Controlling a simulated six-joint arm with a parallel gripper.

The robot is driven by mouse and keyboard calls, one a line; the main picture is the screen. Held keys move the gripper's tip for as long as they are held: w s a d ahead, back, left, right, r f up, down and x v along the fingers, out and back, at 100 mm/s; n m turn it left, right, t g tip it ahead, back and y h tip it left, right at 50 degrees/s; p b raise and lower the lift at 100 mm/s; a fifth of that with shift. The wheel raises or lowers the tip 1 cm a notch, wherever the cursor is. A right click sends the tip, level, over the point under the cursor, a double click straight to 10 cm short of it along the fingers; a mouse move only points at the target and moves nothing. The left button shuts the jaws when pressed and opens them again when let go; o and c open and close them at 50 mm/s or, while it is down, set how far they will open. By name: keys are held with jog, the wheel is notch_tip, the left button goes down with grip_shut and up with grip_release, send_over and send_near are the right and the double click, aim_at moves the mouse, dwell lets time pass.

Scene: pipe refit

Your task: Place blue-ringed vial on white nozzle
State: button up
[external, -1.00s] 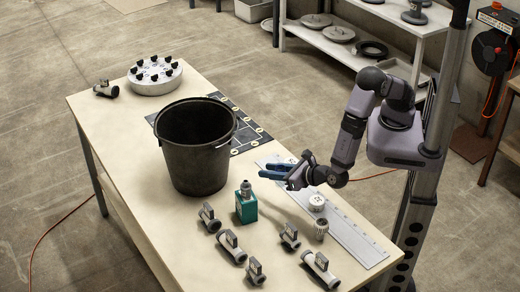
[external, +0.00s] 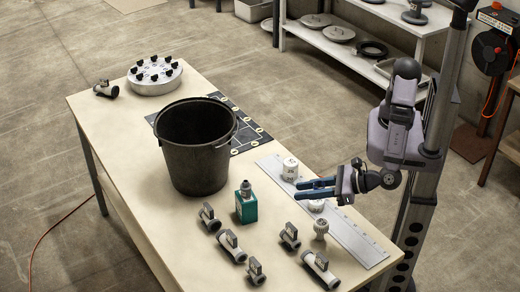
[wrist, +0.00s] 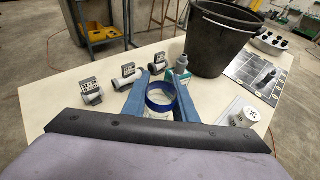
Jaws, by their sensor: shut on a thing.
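My gripper (external: 300,188) is shut on the blue-ringed vial (wrist: 160,104). In the wrist view, the vial's dark blue ring and clear body sit between my two blue fingers. In the external view I cannot make out the vial; my fingers point left above the metal strip. A pale ribbed fitting (external: 321,228), which may be the white nozzle, stands on the strip in front of my gripper. A white cap (external: 316,206) is partly hidden under my fingers. Another white cap (external: 290,168), with dark marks, stands behind them and shows in the wrist view (wrist: 245,117).
A black bucket (external: 195,150) and a teal bottle (external: 246,205) stand left of my gripper. Several grey valve fittings (external: 232,245) lie along the front of the table. The metal strip (external: 352,238) runs along the right edge. A round grey knobbed part (external: 155,82) sits at the back.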

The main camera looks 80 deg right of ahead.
jog(key=shift+s+d+r+n+y, duration=0.1)
jog(key=shift+s+r+n+y, duration=0.1)
jog(key=shift+s+r, duration=0.3)
jog(key=shift+s+d+r+n+y, duration=0.1)
jog(key=shift+s+r+y, duration=0.15)
jog(key=shift+s, duration=0.35)
jog(key=shift+d+f, duration=0.2)
jog(key=shift+d, duration=0.1)
jog(key=p, duration=0.2)
send_over(321, 231)
jog(key=w+d, duration=0.2)
jog(key=w, duration=0.2)
jog(key=shift+f, duration=4.6)
jog(key=shift+s+f, duration=0.15)
jog(key=shift+f, duration=0.25)
jog(key=shift+f, duration=0.1)
